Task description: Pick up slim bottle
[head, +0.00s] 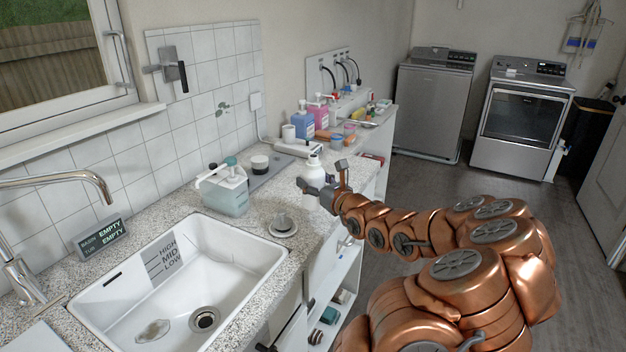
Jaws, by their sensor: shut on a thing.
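A slim white bottle (312,171) stands about upright near the front edge of the counter, beyond the sink. My gripper (321,178) is at the bottle, with a finger on each side, and is shut on it.
A clear jug with a teal lid (229,190) stands left of my gripper, and a round metal stopper (283,225) lies nearer. The white sink (110,305) is at front left. Colored bottles (303,124) and tubs stand behind. The floor at right is clear.

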